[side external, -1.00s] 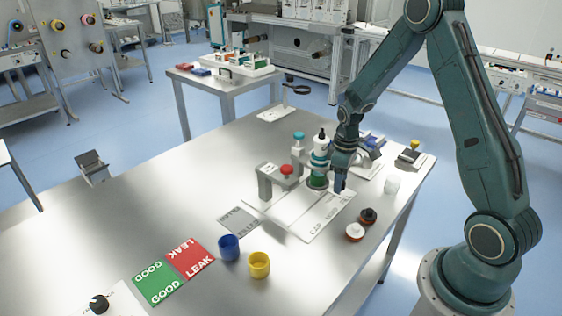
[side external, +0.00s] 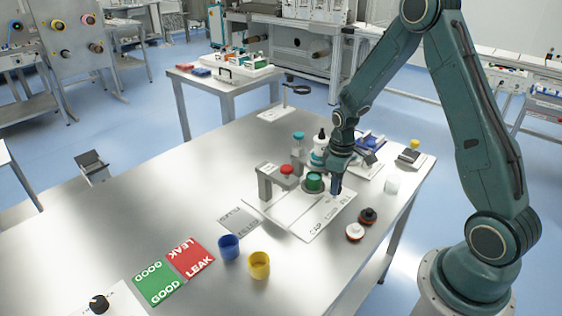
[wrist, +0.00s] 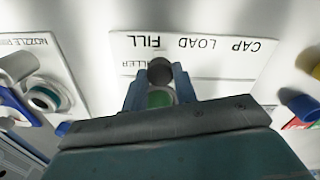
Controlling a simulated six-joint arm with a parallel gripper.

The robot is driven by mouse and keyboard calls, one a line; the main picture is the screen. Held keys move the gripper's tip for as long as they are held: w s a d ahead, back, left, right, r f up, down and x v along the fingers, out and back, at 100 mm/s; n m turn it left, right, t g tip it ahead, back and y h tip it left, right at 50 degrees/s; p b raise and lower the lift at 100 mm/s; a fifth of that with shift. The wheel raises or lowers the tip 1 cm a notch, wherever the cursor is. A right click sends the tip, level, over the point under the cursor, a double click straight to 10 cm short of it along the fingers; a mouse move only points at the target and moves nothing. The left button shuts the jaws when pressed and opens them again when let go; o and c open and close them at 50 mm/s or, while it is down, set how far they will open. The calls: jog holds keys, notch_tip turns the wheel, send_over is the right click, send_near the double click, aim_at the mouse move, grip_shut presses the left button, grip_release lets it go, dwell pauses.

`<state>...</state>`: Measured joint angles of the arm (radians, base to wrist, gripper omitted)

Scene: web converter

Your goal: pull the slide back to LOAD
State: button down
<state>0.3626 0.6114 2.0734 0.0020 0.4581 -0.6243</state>
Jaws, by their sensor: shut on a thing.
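A white station plate (side external: 298,222) lettered CAP, LOAD and FILL lies on the steel table; its lettering (wrist: 200,43) shows upside down in the wrist view. My gripper (side external: 336,187) is low over the plate, beside a green round cup-like part (side external: 314,183). In the wrist view my gripper (wrist: 159,84) has its blue fingers on both sides of a dark grey round knob (wrist: 160,70), shut on it. The green part (wrist: 160,98) shows between the fingers. The slide under the knob is mostly hidden by my gripper, and I cannot read its exact position.
A grey arch with a red knob (side external: 287,170) stands at the plate's left. A white bottle (side external: 319,150) and a teal-capped bottle (side external: 299,137) stand behind. Blue (side external: 229,247) and yellow (side external: 259,265) cups stand in front.

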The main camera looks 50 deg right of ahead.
jog(key=a, duration=0.5)
jog(key=shift+a, duration=0.15)
jog(key=shift+w, duration=0.1)
jog(key=c, duration=1.1)
grip_release()
notch_tip(320, 180, up, 14)
